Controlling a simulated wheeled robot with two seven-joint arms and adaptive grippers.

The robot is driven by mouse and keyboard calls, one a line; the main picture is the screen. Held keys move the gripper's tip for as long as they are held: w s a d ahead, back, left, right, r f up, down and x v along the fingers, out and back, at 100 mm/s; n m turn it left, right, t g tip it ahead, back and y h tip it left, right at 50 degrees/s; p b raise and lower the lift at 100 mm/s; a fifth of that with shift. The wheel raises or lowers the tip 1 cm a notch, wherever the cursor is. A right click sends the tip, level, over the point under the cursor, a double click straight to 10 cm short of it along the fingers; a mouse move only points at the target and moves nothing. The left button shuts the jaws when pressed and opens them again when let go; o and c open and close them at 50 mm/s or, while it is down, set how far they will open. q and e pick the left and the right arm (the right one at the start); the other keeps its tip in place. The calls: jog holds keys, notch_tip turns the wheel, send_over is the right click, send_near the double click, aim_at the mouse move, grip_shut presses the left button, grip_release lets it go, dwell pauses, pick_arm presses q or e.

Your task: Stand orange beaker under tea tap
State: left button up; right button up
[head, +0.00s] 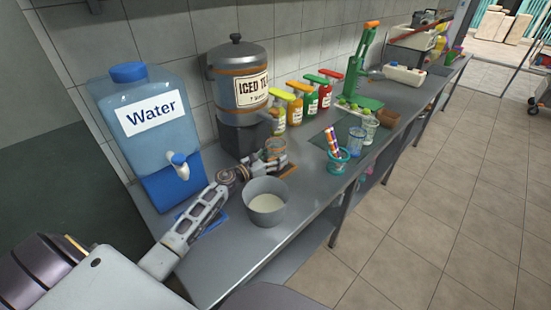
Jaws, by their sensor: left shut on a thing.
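The iced tea dispenser (240,75) stands on a dark stand (246,136) near the back wall. Its tap is small and hard to make out on its right side. My left gripper (273,160) is in front of the stand's right side, shut on a small see-through beaker (276,146) with a faint orange tint. The beaker looks upright, low in front of the dispenser; I cannot tell if it touches the surface below or is exactly under the tap. A brown board (289,172) shows beside the gripper. My right gripper is not in view.
A water jug (150,120) stands left of the dispenser. A grey pot (266,206) with pale contents is close to my left wrist, near the counter's (240,270) front. Right are several pump bottles (310,100), a straw cup (338,163), glasses (356,141) and a green press (362,65).

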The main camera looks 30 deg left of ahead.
pick_arm(q)
jog(key=shift+f, duration=0.2)
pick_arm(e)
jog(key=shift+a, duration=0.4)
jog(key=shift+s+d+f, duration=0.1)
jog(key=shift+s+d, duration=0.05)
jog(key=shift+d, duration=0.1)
pick_arm(q)
jog(key=shift+f, duration=0.15)
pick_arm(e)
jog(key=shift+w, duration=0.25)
pick_arm(q)
jog(key=o, duration=0.9)
jog(key=shift+c, duration=0.2)
jog(key=o, duration=0.4)
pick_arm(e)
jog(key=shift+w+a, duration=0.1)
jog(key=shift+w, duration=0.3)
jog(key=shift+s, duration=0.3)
